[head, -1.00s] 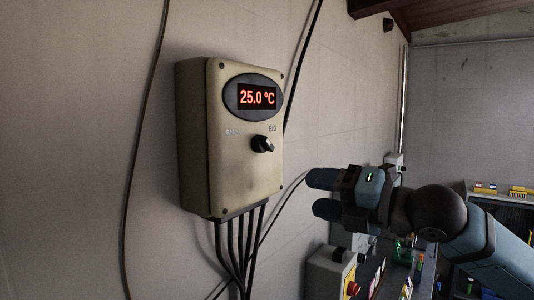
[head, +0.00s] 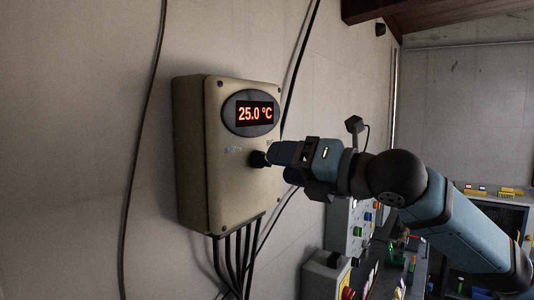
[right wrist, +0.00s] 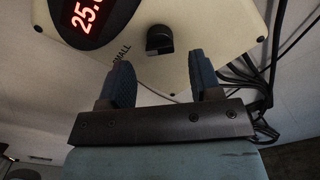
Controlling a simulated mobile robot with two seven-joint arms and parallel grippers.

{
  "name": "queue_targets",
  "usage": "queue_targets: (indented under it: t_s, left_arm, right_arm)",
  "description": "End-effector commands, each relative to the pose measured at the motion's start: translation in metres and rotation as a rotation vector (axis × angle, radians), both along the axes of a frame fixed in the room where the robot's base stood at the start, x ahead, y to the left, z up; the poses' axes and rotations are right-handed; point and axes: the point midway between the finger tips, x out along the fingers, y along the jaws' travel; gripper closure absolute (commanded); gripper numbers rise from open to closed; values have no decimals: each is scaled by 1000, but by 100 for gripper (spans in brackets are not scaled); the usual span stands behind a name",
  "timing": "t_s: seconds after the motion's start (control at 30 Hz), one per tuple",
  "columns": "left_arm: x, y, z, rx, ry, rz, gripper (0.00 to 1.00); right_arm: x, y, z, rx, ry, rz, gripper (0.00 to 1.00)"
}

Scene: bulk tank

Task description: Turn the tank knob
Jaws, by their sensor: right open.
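The tank knob (head: 258,159) is a small black knob on the front of a beige control box (head: 222,185) on the wall. The box's red display (head: 255,113) reads 25.0 °C. My right gripper (head: 272,160) comes in from the right with its fingers close to the knob. The fingers look empty and apart from the knob. My left gripper is not in view.
Black cables (head: 238,255) hang from under the box, and one long cable (head: 143,150) runs down the wall at left. A grey box with coloured buttons (head: 350,225) stands below my right arm.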

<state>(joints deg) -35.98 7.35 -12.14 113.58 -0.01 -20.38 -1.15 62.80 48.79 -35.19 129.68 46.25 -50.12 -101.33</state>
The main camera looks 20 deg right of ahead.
Motion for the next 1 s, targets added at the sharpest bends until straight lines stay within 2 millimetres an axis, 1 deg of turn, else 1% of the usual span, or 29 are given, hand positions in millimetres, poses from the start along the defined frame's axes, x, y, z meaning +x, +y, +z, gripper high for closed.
queue_targets:
  t_s: [0.03, 0.1, 0.23, 0.4, 0.63, 0.67, 0.7, 0.77, 0.8, 0.87, 1.0]
  left_arm:
    - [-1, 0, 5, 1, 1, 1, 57]
    - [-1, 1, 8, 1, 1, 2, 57]
    - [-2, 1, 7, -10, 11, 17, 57]
    - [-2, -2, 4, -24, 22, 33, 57]
    - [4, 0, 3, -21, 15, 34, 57]
    - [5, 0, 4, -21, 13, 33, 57]
    - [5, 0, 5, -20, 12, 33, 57]
    - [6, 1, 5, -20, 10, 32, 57]
    - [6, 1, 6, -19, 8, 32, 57]
    - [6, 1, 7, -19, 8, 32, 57]
    - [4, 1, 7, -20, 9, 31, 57]
  right_arm:
    - [7, 7, 2, 2, 4, 3, 42]
    - [16, 13, 2, 3, 4, 1, 42]
    - [28, 22, 1, 1, 2, 1, 42]
    - [34, 26, 0, 0, 1, 1, 42]
    - [34, 26, -1, 0, 1, -1, 42]
    - [34, 26, -1, 0, 1, -1, 46]
    - [34, 26, -1, 0, 1, -1, 56]
    - [34, 26, -1, 0, 1, -1, 69]
    - [34, 26, -1, 0, 1, -1, 79]
    - [34, 26, -1, 0, 1, -1, 91]
    - [34, 26, -1, 2, 2, -1, 91]
